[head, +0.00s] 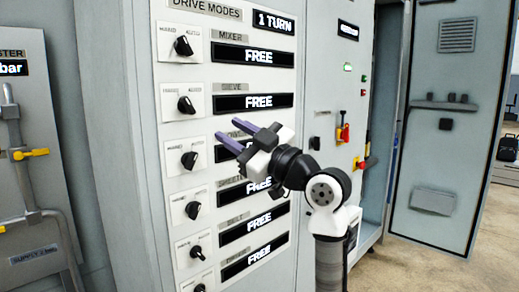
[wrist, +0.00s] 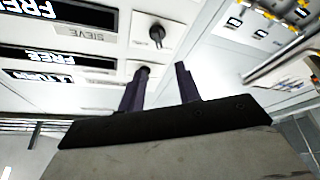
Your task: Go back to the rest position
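My gripper (head: 236,134) is in front of the drive modes panel (head: 205,75), its two purple fingers apart and pointing left toward the panel. In the head view it overlaps the area below the sieve display (head: 253,102), right of the third selector knob (head: 189,160). In the wrist view the fingers (wrist: 160,78) are spread with nothing seen between them. A black knob (wrist: 156,36) shows beyond the fingertips, and another (wrist: 143,70) is partly behind one finger. I cannot tell the exact gap to the panel. My arm hides part of the lower displays.
More knobs, such as the mixer knob (head: 183,46), run down the panel beside displays reading FREE. An open cabinet door (head: 450,130) stands far right. A yellow-handled valve (head: 30,154) is at left.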

